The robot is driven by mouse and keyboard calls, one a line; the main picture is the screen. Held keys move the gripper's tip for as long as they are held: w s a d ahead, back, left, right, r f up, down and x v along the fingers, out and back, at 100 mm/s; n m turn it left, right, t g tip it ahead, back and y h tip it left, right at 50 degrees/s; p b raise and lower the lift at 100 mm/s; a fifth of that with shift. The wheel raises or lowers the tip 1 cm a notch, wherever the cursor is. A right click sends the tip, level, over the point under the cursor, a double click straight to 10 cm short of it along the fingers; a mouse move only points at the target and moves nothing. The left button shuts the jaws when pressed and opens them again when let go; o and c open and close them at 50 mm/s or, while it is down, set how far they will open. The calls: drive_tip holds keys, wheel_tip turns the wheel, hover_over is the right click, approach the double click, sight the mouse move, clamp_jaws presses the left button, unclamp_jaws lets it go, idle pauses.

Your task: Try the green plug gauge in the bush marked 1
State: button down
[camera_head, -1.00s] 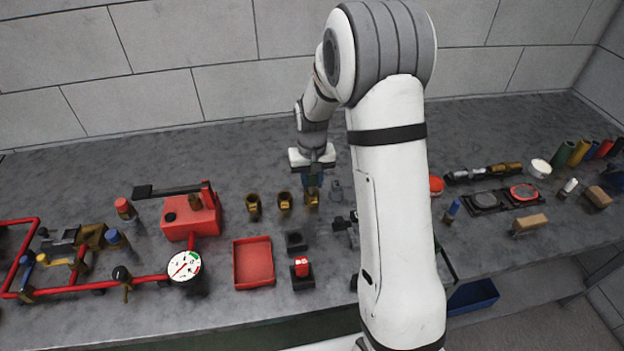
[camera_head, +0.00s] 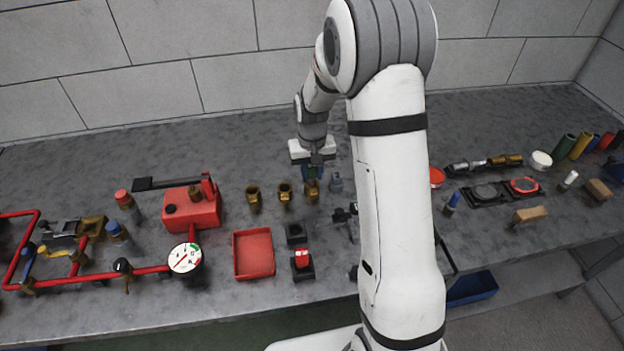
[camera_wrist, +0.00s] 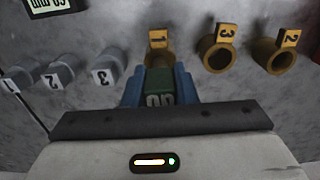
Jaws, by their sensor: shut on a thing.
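My gripper (camera_head: 312,172) is over the rightmost of three brass bushes in the head view. In the wrist view its blue fingers (camera_wrist: 160,88) are shut on the green plug gauge (camera_wrist: 159,82), whose face carries pale lettering like "GO". The bush marked 1 (camera_wrist: 158,40), with a yellow tag, is directly beyond the gauge in the wrist view and under my gripper in the head view (camera_head: 312,193). The gauge covers much of this bush. I cannot tell whether the gauge's lower end is inside it or just above it.
The bush marked 3 (camera_wrist: 216,54) and the bush marked 2 (camera_wrist: 275,54) stand beside it. Grey numbered pieces (camera_wrist: 106,70) stand on the other side. A red tray (camera_head: 253,254), a red box (camera_head: 193,209) and a dial gauge (camera_head: 185,258) are at the front left.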

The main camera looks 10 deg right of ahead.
drive_tip(key=shift+r, duration=0.2)
drive_tip(key=shift+r+p, duration=1.05)
drive_tip(key=shift+r, duration=0.65)
